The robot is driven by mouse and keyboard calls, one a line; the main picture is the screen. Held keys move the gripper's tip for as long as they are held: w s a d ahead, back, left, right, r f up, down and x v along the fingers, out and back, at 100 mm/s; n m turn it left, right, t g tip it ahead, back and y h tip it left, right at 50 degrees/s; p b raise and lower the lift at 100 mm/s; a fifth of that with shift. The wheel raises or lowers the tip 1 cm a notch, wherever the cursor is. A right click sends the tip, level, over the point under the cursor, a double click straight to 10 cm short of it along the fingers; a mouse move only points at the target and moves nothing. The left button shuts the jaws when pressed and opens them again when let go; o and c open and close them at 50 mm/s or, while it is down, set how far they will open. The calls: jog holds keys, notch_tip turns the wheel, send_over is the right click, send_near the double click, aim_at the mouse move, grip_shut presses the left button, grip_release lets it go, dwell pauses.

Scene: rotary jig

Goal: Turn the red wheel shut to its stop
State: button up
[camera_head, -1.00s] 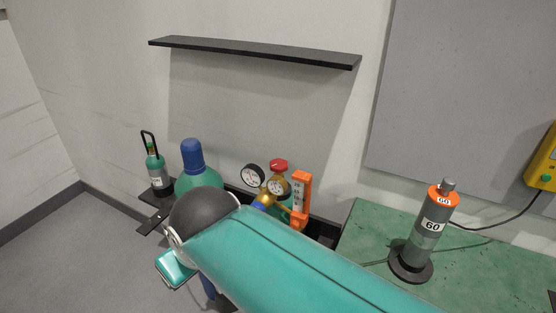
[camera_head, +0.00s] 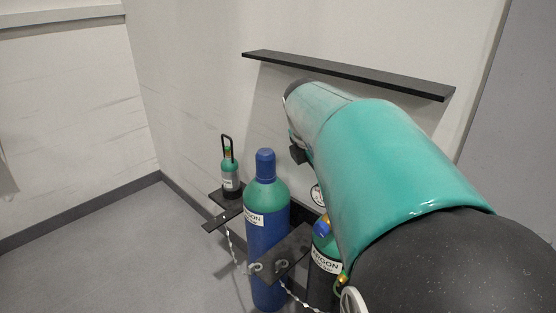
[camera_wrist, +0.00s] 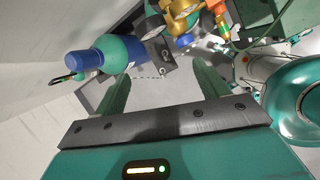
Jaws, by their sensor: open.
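The red wheel is not clearly visible in either current view; in the head view my arm covers the place above the regulator. In the wrist view the brass regulator (camera_wrist: 183,20) is at the top edge, with a round gauge (camera_wrist: 151,27) on its left. In the head view only a gauge (camera_head: 318,195) and a little blue and yellow fitting show beside my arm. The fitting sits on a dark cylinder with an ARGON label (camera_head: 325,262). My gripper (camera_wrist: 160,72) is open and empty, its two fingers apart and short of the regulator in the picture. It is hidden in the head view.
A blue-capped argon cylinder (camera_head: 266,225) stands left of the regulator, chained to a dark bracket (camera_head: 283,252). A small green bottle (camera_head: 230,172) stands behind it. A black shelf (camera_head: 345,75) runs along the wall above. An orange piece (camera_wrist: 219,8) sits right of the regulator.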

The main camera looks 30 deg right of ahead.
jog(key=d+n, duration=0.6)
jog(key=d, duration=0.6)
jog(key=shift+g, duration=0.3)
jog(key=x, duration=1.4)
jog(key=shift+w+a+f, duration=0.15)
jog(key=shift+w+f, duration=0.05)
jog(key=shift+w, duration=0.1)
jog(key=c, duration=1)
jog(key=shift+o, duration=0.2)
